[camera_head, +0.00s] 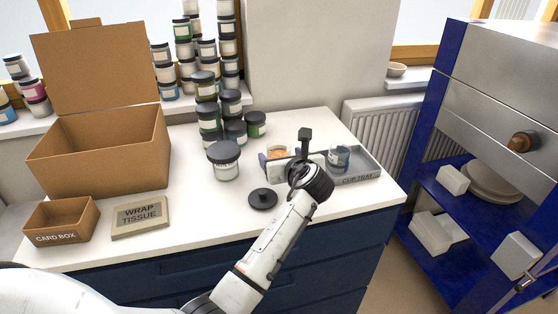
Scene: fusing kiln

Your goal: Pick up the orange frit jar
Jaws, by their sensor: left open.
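The orange frit jar (279,152) stands on the white counter, a clear jar with orange content and no lid seen on it. My left gripper (280,160) is open at the jar, with its fingers low to the counter and the jar between or just behind them; I cannot tell which. The gripper and wrist hide the jar's lower part. I cannot see any contact. My right gripper is not in view.
A black lid (262,198) lies in front of the gripper. A black-lidded white jar (225,170) stands to its left. Stacked jars (208,118) stand behind; cardboard boxes (110,150) at left.

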